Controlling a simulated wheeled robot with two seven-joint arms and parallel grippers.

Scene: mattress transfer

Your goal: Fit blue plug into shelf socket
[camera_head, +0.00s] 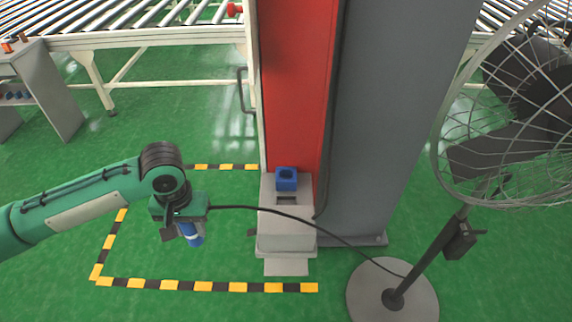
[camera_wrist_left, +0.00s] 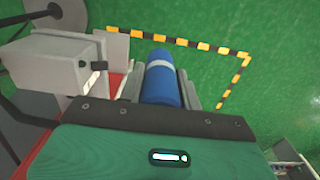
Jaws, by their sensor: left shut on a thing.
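The blue plug (camera_head: 193,236) is a cylinder with a pale band, and it hangs below my left gripper (camera_head: 181,228). In the left wrist view the plug (camera_wrist_left: 161,78) lies between the two grey fingers of my left gripper (camera_wrist_left: 160,85), which is shut on it. A black cable runs from near the gripper to the fan base. The blue socket (camera_head: 287,178) with a dark round opening sits on a grey shelf (camera_head: 269,205) at the red column's foot. The gripper and plug are left of the shelf and apart from it. My right gripper is not in view.
A standing fan (camera_head: 392,298) is at the right. A grey pillar (camera_head: 385,120) stands beside the red column (camera_head: 298,80). A roller conveyor (camera_head: 130,30) crosses the back. Yellow-black tape (camera_head: 203,286) marks clear green floor around the gripper.

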